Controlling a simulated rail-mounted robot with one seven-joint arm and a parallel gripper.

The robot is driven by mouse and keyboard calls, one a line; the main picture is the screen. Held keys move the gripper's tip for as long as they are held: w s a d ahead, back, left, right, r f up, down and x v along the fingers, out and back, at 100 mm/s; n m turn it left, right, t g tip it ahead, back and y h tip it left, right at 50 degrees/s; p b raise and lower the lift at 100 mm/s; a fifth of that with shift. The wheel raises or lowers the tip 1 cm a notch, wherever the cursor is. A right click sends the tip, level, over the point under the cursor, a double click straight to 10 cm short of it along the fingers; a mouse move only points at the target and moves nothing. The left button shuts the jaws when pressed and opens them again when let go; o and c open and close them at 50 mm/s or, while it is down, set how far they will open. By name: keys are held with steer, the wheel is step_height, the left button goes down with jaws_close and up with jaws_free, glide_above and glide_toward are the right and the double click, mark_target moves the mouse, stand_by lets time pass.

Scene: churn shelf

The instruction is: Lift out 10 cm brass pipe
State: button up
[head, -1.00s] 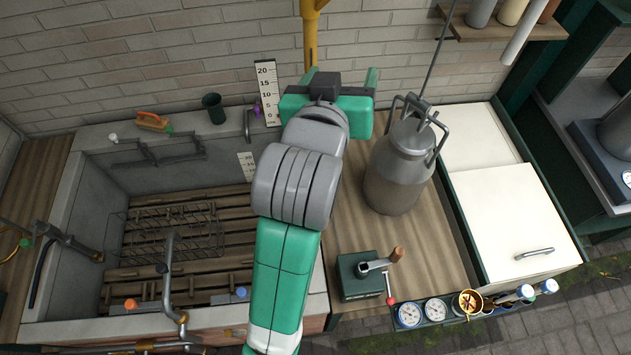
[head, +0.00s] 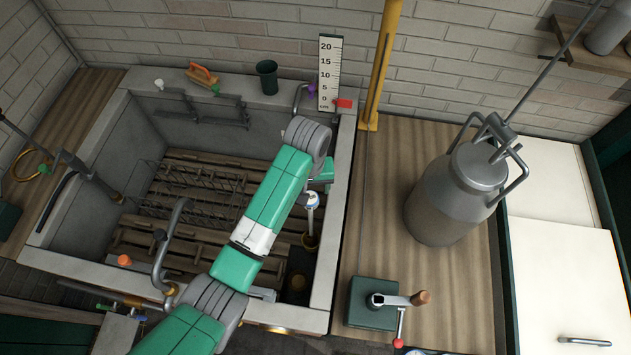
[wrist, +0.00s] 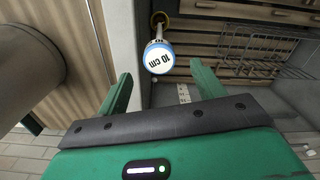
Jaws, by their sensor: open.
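The 10 cm pipe (wrist: 158,58) stands at the right end of the sink, its white top with a blue band and "10 cm" label facing the wrist camera. A brass-coloured ring (wrist: 160,20) shows at its lower end. In the head view the pipe (head: 312,200) shows just below my gripper (head: 325,172), which my arm partly hides. In the wrist view my gripper (wrist: 160,74) is open and empty. The pipe's top appears between the lines of its two green fingers, apart from both. Most of the pipe's shaft is hidden.
The sink (head: 344,190) has a wooden slatted floor and a wire rack (head: 190,190). A tall tap (head: 160,245) rises at its front. A large metal churn (head: 450,200) stands on the right counter, behind a green crank box (head: 372,303). A yellow post (head: 382,70) stands near the wall.

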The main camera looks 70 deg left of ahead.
mark_target(314, 201)
step_height(314, 201, down, 6)
steer(key=shift+f, duration=0.1)
steer(key=c, duration=1.3)
step_height(314, 201, up, 4)
steer(key=p, duration=0.5)
steer(key=shift+w+f, duration=0.1)
steer(key=shift+f, duration=0.15)
steer(key=shift+r+p, duration=0.1)
steer(key=shift+p, duration=0.35)
steer(key=shift+f, duration=0.2)
steer(key=shift+r, duration=0.1)
